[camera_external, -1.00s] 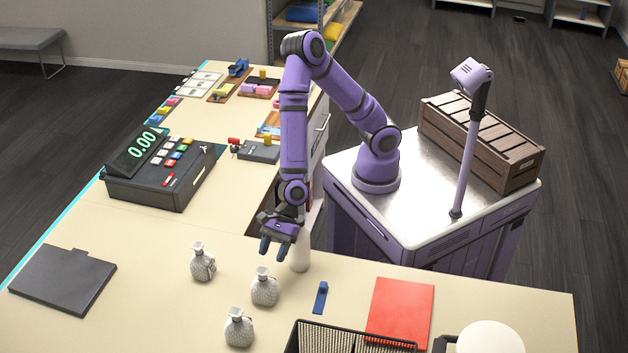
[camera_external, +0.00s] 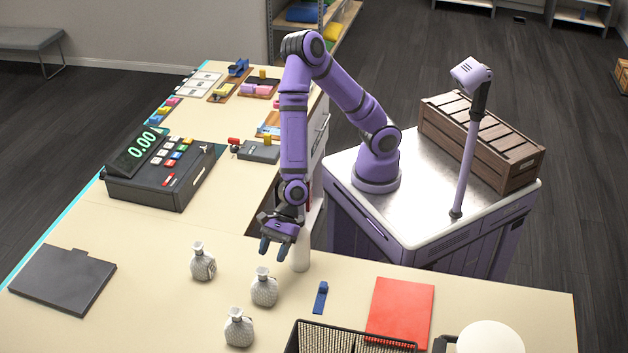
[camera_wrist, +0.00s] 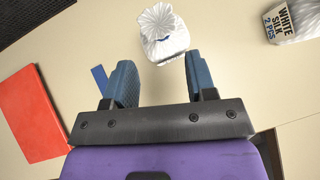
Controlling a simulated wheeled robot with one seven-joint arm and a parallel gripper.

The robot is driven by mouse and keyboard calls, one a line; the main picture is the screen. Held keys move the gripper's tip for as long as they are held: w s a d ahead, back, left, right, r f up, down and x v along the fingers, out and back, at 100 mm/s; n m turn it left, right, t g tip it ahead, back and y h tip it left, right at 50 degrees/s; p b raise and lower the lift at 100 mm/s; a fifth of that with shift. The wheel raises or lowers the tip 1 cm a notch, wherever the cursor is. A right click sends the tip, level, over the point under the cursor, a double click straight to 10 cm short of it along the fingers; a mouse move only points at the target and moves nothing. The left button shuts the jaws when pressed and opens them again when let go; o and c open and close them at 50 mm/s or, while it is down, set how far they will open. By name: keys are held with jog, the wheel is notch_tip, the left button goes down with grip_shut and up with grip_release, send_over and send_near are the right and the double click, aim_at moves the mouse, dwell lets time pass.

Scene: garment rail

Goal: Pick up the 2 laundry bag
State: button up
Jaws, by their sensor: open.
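Three small pale bags with tied necks stand on the counter in the external view: a left bag (camera_external: 203,263), a middle bag (camera_external: 264,289) and a front bag (camera_external: 239,328). In the wrist view, a labelled bag (camera_wrist: 294,22) at the upper right reads "WHITE SILK 2 PCS"; it appears to be the left one. Another bag (camera_wrist: 163,38) is ahead of my fingertips, its label mostly hidden.
A blue item (camera_external: 320,297) and a red folder (camera_external: 400,312) lie to the right. A black basket (camera_external: 350,338) is at the front edge. A cash register (camera_external: 160,175) and a dark clipboard (camera_external: 63,281) are left.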

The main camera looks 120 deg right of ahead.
notch_tip(320, 180, up, 10)
jog(key=n+g+h, duration=0.5)
jog(key=n+g, duration=0.3)
jog(key=n, duration=1.6)
send_over(198, 246)
notch_tip(198, 246, down, 4)
jog(key=shift+r, duration=0.1)
notch_tip(198, 246, down, 11)
jog(key=shift+f, duration=0.2)
grip_shut()
